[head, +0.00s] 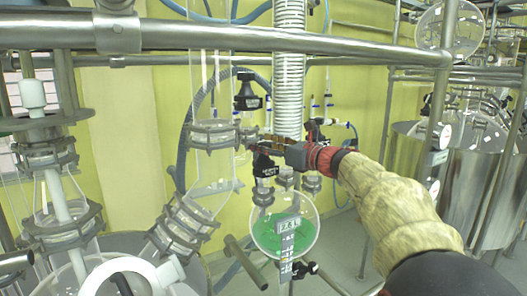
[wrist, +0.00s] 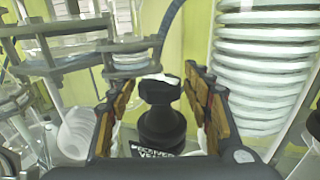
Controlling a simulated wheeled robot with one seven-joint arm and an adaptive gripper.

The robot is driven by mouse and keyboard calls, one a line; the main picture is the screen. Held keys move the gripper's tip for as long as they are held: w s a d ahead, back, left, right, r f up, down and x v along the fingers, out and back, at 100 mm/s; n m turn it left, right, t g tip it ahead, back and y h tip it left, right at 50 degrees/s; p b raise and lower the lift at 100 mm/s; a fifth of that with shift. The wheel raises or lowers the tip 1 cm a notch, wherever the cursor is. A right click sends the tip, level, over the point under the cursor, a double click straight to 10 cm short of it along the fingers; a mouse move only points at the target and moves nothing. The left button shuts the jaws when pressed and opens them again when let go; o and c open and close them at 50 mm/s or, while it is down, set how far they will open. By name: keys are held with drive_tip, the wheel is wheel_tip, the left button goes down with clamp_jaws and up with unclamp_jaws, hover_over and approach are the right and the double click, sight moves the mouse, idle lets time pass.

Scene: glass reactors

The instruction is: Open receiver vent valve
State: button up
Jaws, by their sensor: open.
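A black valve knob (wrist: 160,115) stands upright between the two fingers of my gripper (wrist: 158,88) in the wrist view. The fingers are spread on either side of it, and a gap shows beside the knob. A partly hidden label (wrist: 156,152) with white lettering sits below the knob. In the head view my gripper (head: 262,143) reaches in from the right, at a black valve (head: 264,165) above the round receiver flask (head: 302,215), which holds green liquid. The fingers partly cover the top of this valve.
Another black valve (head: 246,90) stands higher up, behind the gripper. A white ribbed hose (head: 289,80) runs down just behind my gripper and fills the right of the wrist view. Clamped glass flanges (head: 212,135) stand close on the left. A metal rail (head: 250,40) crosses above.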

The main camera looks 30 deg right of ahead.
drive_tip(key=m+h+b, duration=0.1)
drive_tip(key=h, duration=0.1)
drive_tip(key=m+h+b, duration=0.2)
drive_tip(key=h, duration=0.1)
drive_tip(key=m+t+h+b, duration=0.1)
drive_tip(key=m+h+b, duration=0.1)
drive_tip(key=shift+w+a+f+h, duration=0.1)
drive_tip(key=shift+a+f+h, duration=0.05)
drive_tip(key=shift+f+h, duration=0.15)
drive_tip(key=shift+r+m+h+b, duration=0.15)
drive_tip(key=shift+m+h+b, duration=0.3)
drive_tip(key=shift+h, duration=0.35)
drive_tip(key=shift+c, duration=1.2)
drive_tip(key=c, duration=0.7)
drive_tip(key=shift+d+p, duration=0.2)
drive_tip(key=shift+p, duration=0.1)
drive_tip(key=shift+d+r+n+y+p, duration=0.1)
drive_tip(key=shift+r+n+y+p, duration=0.1)
drive_tip(key=shift+n+y+p, duration=0.6)
drive_tip(key=n+y+p, duration=0.1)
drive_tip(key=y, duration=0.2)
drive_tip(key=n+y+p, duration=0.2)
drive_tip(key=shift+y, duration=0.4)
drive_tip(key=n+g+y+p, duration=0.1)
drive_tip(key=n+y+p, duration=0.1)
drive_tip(key=n+g+y+p, duration=0.1)
drive_tip(key=y+p, duration=0.2)
drive_tip(key=shift+f+n+g, duration=0.1)
drive_tip(key=shift+n+g, duration=0.2)
drive_tip(key=shift+n, duration=0.05)
